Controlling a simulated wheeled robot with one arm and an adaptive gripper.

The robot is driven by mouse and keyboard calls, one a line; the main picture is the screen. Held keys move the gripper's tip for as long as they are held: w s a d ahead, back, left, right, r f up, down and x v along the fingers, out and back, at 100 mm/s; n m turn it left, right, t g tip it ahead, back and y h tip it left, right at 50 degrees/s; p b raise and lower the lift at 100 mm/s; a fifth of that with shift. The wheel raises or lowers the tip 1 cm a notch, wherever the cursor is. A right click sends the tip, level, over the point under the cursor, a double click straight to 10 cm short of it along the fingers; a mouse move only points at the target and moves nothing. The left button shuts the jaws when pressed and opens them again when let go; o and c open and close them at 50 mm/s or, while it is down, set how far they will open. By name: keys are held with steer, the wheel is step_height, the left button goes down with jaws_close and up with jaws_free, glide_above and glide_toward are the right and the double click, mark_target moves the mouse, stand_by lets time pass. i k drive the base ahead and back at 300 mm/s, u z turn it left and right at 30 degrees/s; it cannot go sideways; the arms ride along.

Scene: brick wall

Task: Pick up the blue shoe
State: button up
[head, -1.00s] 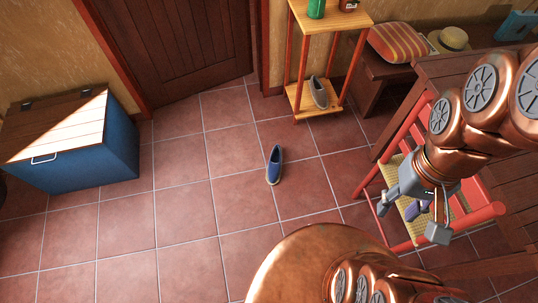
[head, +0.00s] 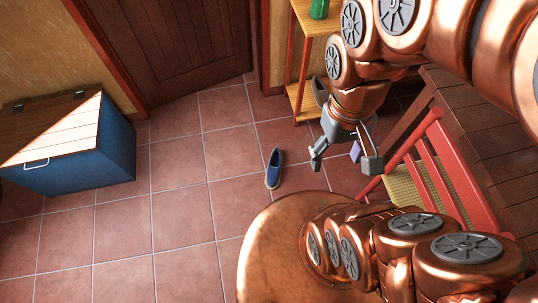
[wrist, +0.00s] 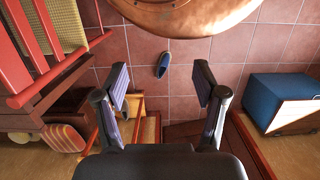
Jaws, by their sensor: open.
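The blue shoe (head: 273,168) lies alone on the tiled floor in the middle of the head view. It also shows in the wrist view (wrist: 163,66), beyond and between my fingers, small and some distance away. My gripper (head: 343,160) is open and empty, up in the air to the right of the shoe in the head view.
A blue chest (head: 72,150) with a wooden lid stands at left. A wooden shelf (head: 307,85) holding a grey shoe (head: 319,91) stands behind my arm. A red chair (head: 437,165) with a woven seat is at right. Floor tiles around the blue shoe are clear.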

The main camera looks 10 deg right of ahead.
mark_target(273, 173)
steer(key=u, duration=2.55)
steer(key=i, duration=2.1)
steer(key=z, duration=3.1)
